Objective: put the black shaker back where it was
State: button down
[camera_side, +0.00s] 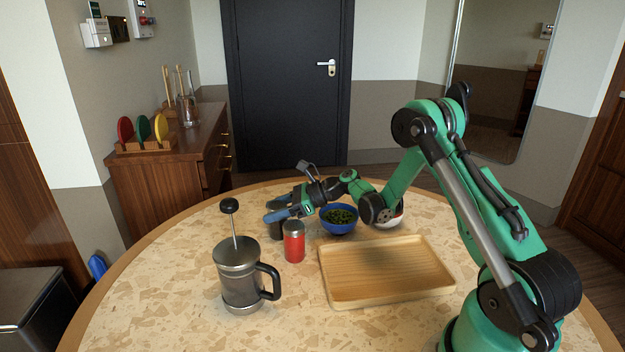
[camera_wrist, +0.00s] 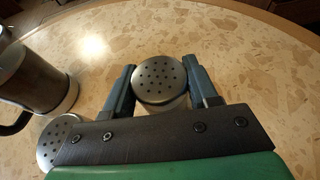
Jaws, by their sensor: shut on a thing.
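The black shaker (camera_side: 276,231) is upright, behind and left of the red shaker in the side view, partly hidden by my fingers. My gripper (camera_side: 284,206) is shut on it near its top. In the wrist view its silver perforated cap (camera_wrist: 160,80) sits between the two fingers of my gripper (camera_wrist: 161,88). Its base is at or just above the table; I cannot tell if it touches. The red shaker (camera_side: 294,244) with a silver cap stands close by; its perforated cap (camera_wrist: 60,138) also shows at the lower left of the wrist view.
A steel French press (camera_side: 240,275) stands at the front left. A blue bowl of green bits (camera_side: 339,229) and another bowl (camera_side: 394,222), partly behind my arm, stand to the right. An empty wooden tray (camera_side: 385,272) lies in front. The table (camera_side: 170,270) is clear at the left.

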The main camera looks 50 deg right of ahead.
jog(key=shift+c, duration=1.2)
grip_release()
